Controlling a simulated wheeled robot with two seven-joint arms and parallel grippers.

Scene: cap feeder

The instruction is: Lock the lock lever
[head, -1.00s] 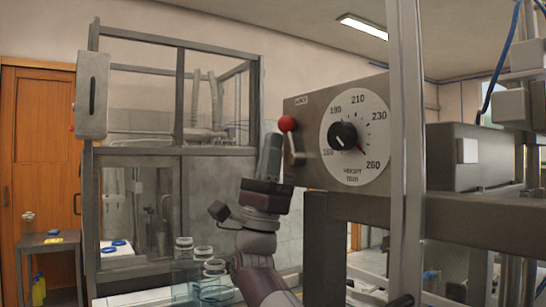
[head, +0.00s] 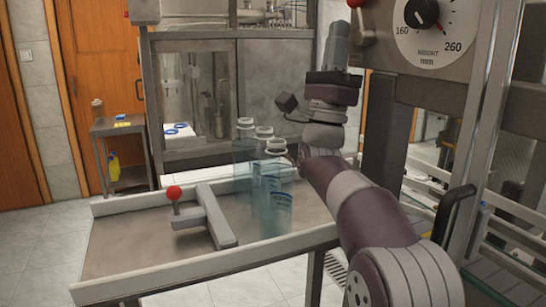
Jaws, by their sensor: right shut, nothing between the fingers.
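The lock lever (head: 361,22), with a red ball knob at its upper end, is on the front of the dark grey box at the top right, left of the dial. The frame's top edge cuts its knob. My right gripper (head: 338,27) points up, just left of and below the lever. It is shut and empty; I cannot tell whether it touches the lever. My left gripper is not in view.
The height dial (head: 432,25) is right of the lever. Below, a tray table (head: 120,248) bears several clear bottles (head: 273,200) and another red-knobbed lever (head: 207,215). A metal post (head: 482,120) stands at right. A side table (head: 118,127) stands at back left.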

